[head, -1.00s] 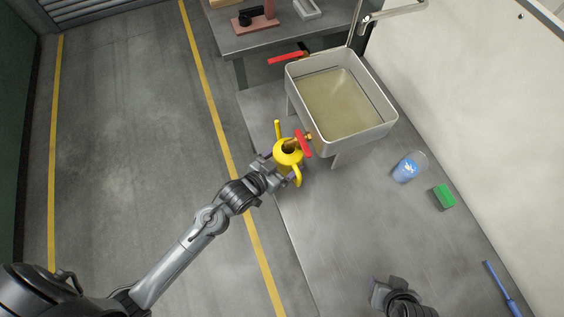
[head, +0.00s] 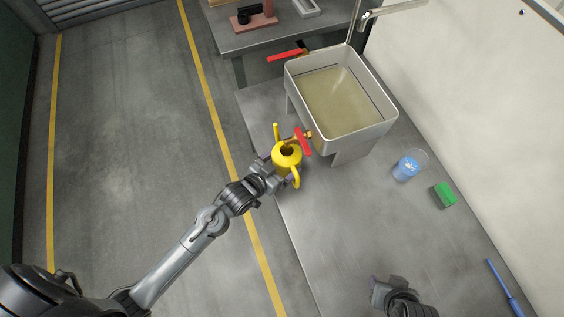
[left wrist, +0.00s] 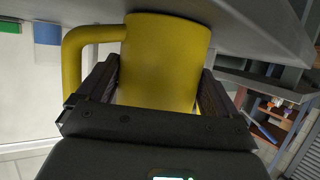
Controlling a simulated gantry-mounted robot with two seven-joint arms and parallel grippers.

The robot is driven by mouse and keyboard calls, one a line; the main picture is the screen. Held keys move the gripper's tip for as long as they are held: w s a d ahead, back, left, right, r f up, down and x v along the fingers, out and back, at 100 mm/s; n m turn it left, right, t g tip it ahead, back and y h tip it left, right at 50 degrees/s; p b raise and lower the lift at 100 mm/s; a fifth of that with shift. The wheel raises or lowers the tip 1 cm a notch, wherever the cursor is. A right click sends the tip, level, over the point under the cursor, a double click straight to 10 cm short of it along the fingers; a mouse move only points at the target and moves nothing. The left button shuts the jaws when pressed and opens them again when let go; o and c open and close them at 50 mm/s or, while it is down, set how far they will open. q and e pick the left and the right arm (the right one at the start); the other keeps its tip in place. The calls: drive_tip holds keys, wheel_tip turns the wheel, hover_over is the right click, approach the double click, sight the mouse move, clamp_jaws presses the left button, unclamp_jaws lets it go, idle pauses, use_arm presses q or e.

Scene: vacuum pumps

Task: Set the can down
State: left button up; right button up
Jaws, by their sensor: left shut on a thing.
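The yellow can (head: 287,162) is at the left edge of the grey table, beside the red-handled tap (head: 303,141) of the raised basin. My left gripper (head: 271,169) is shut on the can's body from the left. In the left wrist view the can (left wrist: 165,60) sits between the two dark fingers (left wrist: 160,90), with its handle to the left. I cannot tell whether the can's base touches the table. My right gripper (head: 383,292) is at the bottom of the head view, away from the can; its fingers are too unclear to read.
The basin (head: 377,130) of murky water stands on legs behind the can. A blue cup (head: 406,169), a green block (head: 444,195) and a blue tool (head: 502,286) lie to the right. The table's middle front (head: 340,225) is clear.

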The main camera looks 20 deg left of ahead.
use_arm(q)
drive_tip(key=shift+f, duration=0.1)
drive_tip(key=o, duration=0.8)
drive_tip(key=shift+p+v, duration=0.75)
drive_tip(key=shift+v, duration=4.6)
use_arm(e)
drive_tip(key=shift+r, duration=0.75)
use_arm(q)
clamp_jaws()
use_arm(e)
drive_tip(key=shift+a, duration=0.1)
